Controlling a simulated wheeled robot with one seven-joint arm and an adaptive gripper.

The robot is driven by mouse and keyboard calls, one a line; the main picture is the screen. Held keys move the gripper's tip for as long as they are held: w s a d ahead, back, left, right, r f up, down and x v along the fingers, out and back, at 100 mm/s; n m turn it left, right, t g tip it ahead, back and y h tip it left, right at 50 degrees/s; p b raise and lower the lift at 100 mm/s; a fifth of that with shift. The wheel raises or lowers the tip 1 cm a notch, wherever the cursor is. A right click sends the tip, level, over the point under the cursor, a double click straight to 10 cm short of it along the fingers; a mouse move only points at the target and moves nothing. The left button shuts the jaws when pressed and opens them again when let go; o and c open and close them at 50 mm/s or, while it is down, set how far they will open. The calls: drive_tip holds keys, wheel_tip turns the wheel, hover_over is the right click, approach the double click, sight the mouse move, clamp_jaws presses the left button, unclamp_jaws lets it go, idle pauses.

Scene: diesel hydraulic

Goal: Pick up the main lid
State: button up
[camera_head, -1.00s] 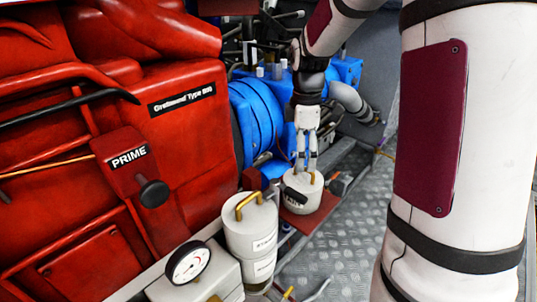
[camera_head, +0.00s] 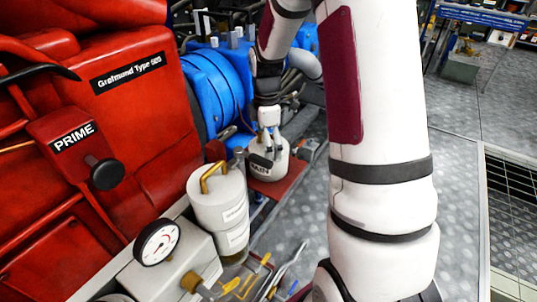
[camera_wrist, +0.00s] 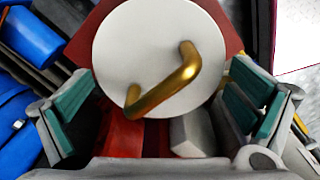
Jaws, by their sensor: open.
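The main lid (camera_head: 280,164) is a white round cap on a red plate, with dark lettering on its side partly hidden by my gripper. In the wrist view the white lid (camera_wrist: 125,45) fills the upper middle, with a bent brass handle (camera_wrist: 163,84) across it. My gripper (camera_head: 271,138) is just above the lid. In the wrist view its green-padded fingers (camera_wrist: 160,108) are spread wide, one to each side of the handle. The handle lies between them and neither finger appears to touch it.
A second white canister (camera_head: 222,215) with a brass handle stands nearer, beside a pressure gauge (camera_head: 157,243). The red engine housing (camera_head: 125,115) and blue machinery (camera_head: 205,85) border the left and back. Metal floor (camera_head: 460,120) is open to the right.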

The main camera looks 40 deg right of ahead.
wheel_tip(320, 180, down, 5)
drive_tip(key=shift+r+b, duration=0.15)
drive_tip(key=shift+b, duration=0.75)
drive_tip(key=shift+r, duration=0.1)
drive_tip(key=c, duration=1.1)
